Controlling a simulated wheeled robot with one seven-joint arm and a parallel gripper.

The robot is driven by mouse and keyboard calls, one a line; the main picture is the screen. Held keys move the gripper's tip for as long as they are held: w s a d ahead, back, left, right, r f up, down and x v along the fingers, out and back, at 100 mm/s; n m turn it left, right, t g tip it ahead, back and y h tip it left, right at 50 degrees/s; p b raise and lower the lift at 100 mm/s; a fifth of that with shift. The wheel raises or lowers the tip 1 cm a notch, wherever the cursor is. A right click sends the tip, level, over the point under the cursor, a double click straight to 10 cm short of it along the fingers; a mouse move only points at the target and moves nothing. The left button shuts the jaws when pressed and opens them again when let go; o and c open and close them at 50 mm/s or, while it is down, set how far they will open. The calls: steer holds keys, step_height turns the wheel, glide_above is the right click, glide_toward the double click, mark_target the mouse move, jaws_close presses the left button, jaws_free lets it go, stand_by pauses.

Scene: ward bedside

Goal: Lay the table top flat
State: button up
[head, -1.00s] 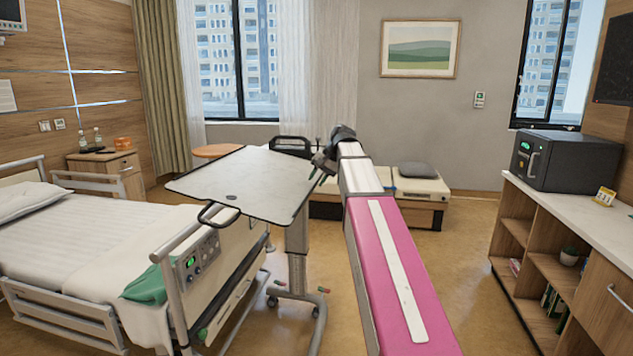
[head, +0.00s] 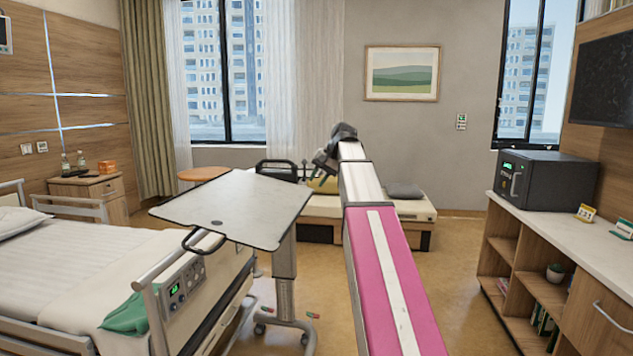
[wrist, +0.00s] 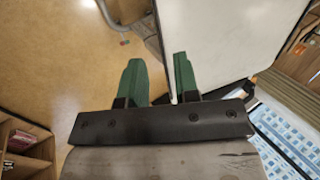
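The overbed table's grey-white top (head: 235,205) is in the middle left of the head view, with a dark edge and a handle loop (head: 203,242) at its near side. It looks tilted, not level, on its column (head: 285,272). In the wrist view the top (wrist: 235,40) fills the upper right. The right finger is beside the top's edge in the picture; the left is over floor. I cannot tell whether either touches. In the head view its fingers are not clear.
A bed (head: 75,265) with a side rail stands at the left, close to the table. A shelf unit (head: 525,270) with a dark safe-like box (head: 545,180) is at the right. A low bench (head: 400,210) is by the back wall. Floor between table and shelf is open.

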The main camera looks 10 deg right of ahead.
jaws_close()
steer(key=w+a+r+n+t+y, duration=0.15)
steer(key=a+n, duration=0.45)
steer(key=a, duration=0.6)
steer(key=w+a+r+n+y, duration=0.1)
steer(key=a+r+n+y, duration=0.15)
steer(key=a+n, duration=0.65)
steer(key=w+a+r+n+t+y, duration=0.1)
steer(key=a+r+n, duration=0.2)
steer(key=a, duration=1.2)
glide_above(192, 194)
steer(key=f, duration=0.4)
steer(key=shift+d+f, duration=0.3)
steer(key=shift+d, duration=0.05)
steer(key=shift+a+f, duration=0.2)
steer(key=shift+f, duration=1)
steer(key=shift+a+f, duration=0.15)
steer(key=shift+f, duration=0.65)
